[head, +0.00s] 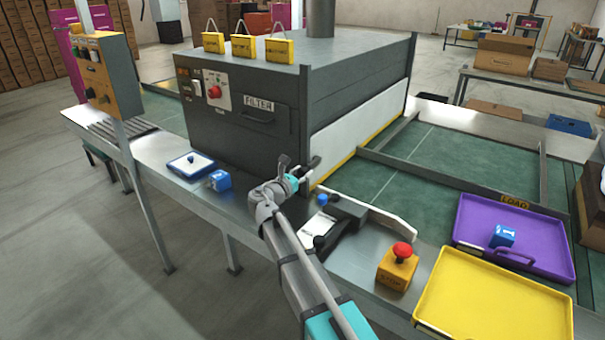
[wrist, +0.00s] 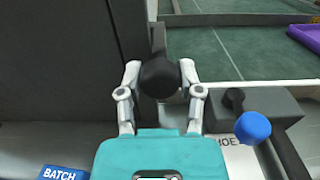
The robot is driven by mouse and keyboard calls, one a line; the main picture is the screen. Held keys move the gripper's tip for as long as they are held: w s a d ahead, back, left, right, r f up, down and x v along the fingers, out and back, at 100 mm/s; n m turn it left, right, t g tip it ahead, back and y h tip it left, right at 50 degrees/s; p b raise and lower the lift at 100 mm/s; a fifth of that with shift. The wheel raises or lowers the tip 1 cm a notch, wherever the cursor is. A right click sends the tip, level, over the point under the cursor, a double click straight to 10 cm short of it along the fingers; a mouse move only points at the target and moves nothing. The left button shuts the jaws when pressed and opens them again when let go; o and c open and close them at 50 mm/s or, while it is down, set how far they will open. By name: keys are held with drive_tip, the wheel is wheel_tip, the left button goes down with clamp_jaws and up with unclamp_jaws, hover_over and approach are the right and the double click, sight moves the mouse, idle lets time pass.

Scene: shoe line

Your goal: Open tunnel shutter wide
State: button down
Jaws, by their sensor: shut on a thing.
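The tunnel is a dark grey box (head: 245,115). Its shutter (head: 360,115), a white panel with a yellow lower edge, covers much of the right-hand face, its edge low near the green belt. My gripper (head: 299,172) is at the tunnel's near right corner. In the wrist view my gripper (wrist: 160,85) is shut on a round black knob (wrist: 160,77), one finger on each side. A dark bar (wrist: 158,38) shows beyond the knob. I cannot tell how the knob joins the shutter.
A blue-knobbed lever (head: 322,200) stands just right of my gripper. A yellow stop box with a red button (head: 402,251) is nearer. Purple (head: 470,205) and yellow (head: 450,325) trays lie at the right. A blue box (head: 220,181) sits left on the bench.

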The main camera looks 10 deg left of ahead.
wheel_tip(320, 180, up, 19)
drive_tip(key=p, duration=1.8)
drive_tip(key=shift+f, duration=0.15)
drive_tip(key=shift+c, duration=1.2)
unclamp_jaws()
drive_tip(key=shift+s, duration=0.1)
drive_tip(key=v, duration=1.2)
